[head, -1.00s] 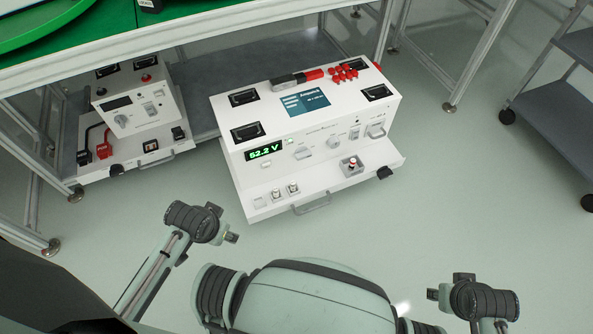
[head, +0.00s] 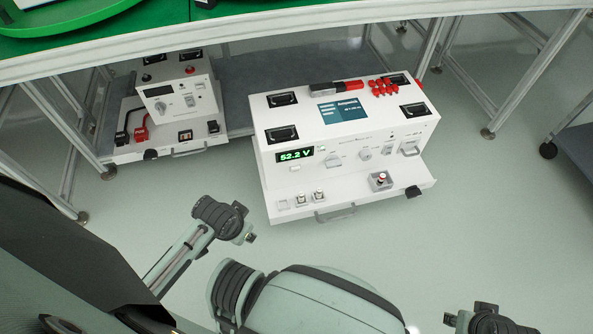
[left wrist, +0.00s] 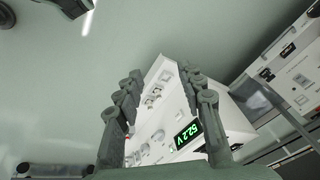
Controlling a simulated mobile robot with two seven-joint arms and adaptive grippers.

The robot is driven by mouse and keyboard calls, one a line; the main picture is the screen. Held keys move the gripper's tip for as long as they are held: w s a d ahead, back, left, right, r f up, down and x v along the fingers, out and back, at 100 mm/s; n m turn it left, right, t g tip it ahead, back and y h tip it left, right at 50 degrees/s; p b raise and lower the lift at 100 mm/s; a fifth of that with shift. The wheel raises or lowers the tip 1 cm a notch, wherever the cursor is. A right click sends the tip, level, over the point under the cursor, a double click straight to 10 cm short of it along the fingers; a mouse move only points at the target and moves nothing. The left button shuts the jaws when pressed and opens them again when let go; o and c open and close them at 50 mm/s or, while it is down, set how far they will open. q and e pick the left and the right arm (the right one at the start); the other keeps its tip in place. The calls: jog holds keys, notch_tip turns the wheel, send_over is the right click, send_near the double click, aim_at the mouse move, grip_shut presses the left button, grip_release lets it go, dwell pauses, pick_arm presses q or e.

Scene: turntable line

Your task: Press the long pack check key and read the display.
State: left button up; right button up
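My right gripper (head: 450,319) is at the bottom edge, mostly cut off.
A smaller white unit (head: 163,106) with red and black connectors stands to the left. The bench edge (head: 300,43) and metal legs (head: 515,80) frame the units. A dark cart shelf (head: 577,150) is at the right. The floor between is clear.

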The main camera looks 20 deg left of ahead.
pick_arm(q)
jog(key=shift+w, duration=0.15)
jog(key=c, duration=0.7)
jog(key=shift+w+r, duration=0.15)
grip_shut()
jog(key=shift+w, duration=0.1)
jog(key=shift+s, duration=0.35)
